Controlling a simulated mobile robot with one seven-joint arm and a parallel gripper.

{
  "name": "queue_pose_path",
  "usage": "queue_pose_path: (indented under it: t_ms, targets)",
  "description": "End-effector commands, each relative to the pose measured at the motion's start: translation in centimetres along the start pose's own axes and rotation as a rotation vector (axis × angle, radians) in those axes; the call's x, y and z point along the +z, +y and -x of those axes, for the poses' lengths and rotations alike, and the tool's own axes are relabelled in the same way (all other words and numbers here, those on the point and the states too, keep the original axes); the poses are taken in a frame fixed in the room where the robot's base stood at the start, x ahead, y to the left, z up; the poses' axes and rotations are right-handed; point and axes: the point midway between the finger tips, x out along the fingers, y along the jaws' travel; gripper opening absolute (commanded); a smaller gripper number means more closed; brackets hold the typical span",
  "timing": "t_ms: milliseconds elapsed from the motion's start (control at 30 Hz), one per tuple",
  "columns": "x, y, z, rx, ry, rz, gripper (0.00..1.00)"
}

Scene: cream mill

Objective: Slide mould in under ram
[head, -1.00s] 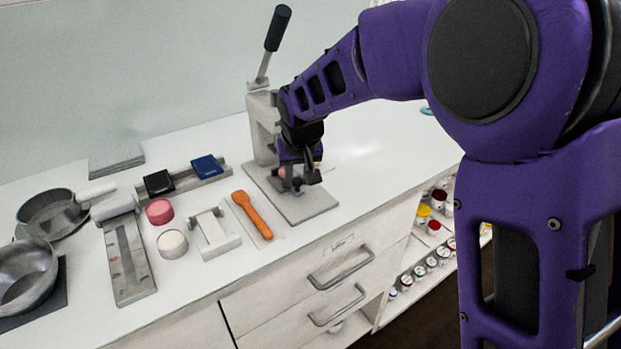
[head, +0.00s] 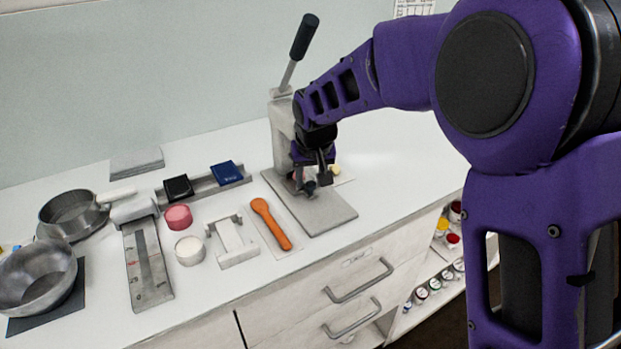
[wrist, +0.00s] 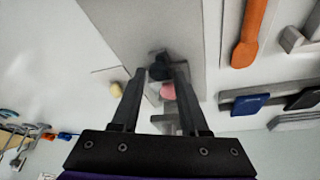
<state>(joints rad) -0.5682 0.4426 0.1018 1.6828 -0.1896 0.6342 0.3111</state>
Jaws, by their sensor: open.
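The hand press (head: 283,120) stands at the back of the counter, its lever with black grip raised. Its grey base plate (head: 325,212) reaches forward. My gripper (head: 317,183) is low over this plate, in front of the column, pointing down. In the wrist view my gripper (wrist: 158,69) is open, with a dark rounded knob (wrist: 159,73) between its fingertips; whether they touch it I cannot tell. A pink round piece (wrist: 168,92) is just beside the knob, between the fingers. These seem to belong to the mould, whose body is mostly hidden. The ram is hidden behind my arm.
An orange spatula (head: 270,223) lies left of the plate, beside a white stand (head: 231,241). A pink tub (head: 178,217) and white tub (head: 190,250) are further left. A small yellowish piece (wrist: 116,90) lies beside the press. Counter right of the press is clear.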

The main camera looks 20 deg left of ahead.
Motion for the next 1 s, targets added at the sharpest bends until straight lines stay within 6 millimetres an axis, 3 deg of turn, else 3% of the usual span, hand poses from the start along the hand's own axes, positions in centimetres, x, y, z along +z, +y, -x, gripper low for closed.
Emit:
queue_pose_path:
  t_ms: [233, 700, 1000]
  targets:
    - [0.0, 0.0, 2.5, 0.0, 0.0, 0.0, 0.44]
    - [-0.1, 0.0, 13.7, -0.001, 0.004, 0.0, 0.44]
    - [0.0, 0.0, 17.2, 0.0, 0.001, 0.0, 0.44]
